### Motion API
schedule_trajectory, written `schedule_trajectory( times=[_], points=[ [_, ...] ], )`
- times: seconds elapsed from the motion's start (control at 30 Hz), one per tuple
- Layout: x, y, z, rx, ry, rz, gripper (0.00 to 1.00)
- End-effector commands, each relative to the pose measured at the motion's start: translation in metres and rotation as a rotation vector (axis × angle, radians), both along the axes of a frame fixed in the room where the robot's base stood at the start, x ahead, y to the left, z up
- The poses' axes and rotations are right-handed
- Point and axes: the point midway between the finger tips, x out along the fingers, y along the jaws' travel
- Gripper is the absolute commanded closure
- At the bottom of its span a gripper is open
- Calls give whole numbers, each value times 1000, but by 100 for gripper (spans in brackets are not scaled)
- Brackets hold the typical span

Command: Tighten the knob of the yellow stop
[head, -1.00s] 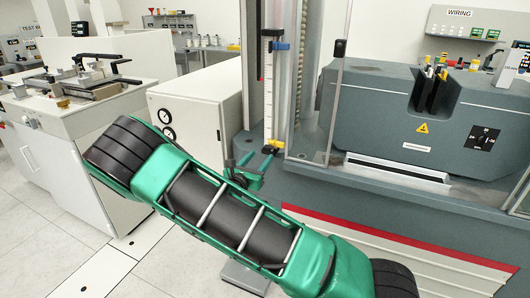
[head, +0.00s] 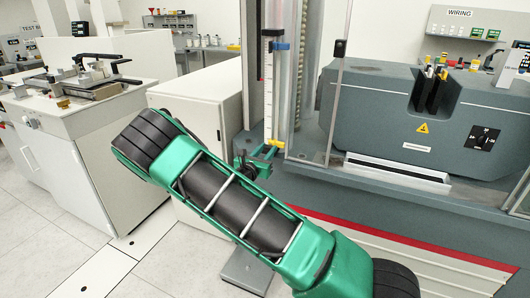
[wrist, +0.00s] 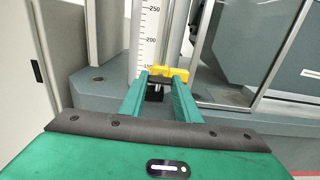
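The yellow stop (head: 275,143) sits low on the upright scale, at the base of the machine column. In the wrist view the yellow stop (wrist: 170,72) is straight ahead, with its dark knob (wrist: 155,88) facing me. My gripper (wrist: 158,80) has its two green fingers apart, one on each side of the knob, with tips close to the stop. I see a gap around the knob but cannot tell whether a finger touches it. In the head view my gripper (head: 267,152) is small and partly hidden by my arm.
A blue stop (head: 281,46) is higher on the scale (head: 267,90). A clear guard panel (head: 328,100) stands just right of the column. A white cabinet (head: 200,110) is on the left. The grey machine housing (head: 390,110) is on the right.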

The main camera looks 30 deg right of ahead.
Motion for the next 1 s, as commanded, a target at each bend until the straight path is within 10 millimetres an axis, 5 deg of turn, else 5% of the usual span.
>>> schedule_trajectory(
  times=[0.47,1.0],
  points=[
    [2,2,0,55,-71,6,93],
    [2,3,0,344,-441,7,93]
  ],
)
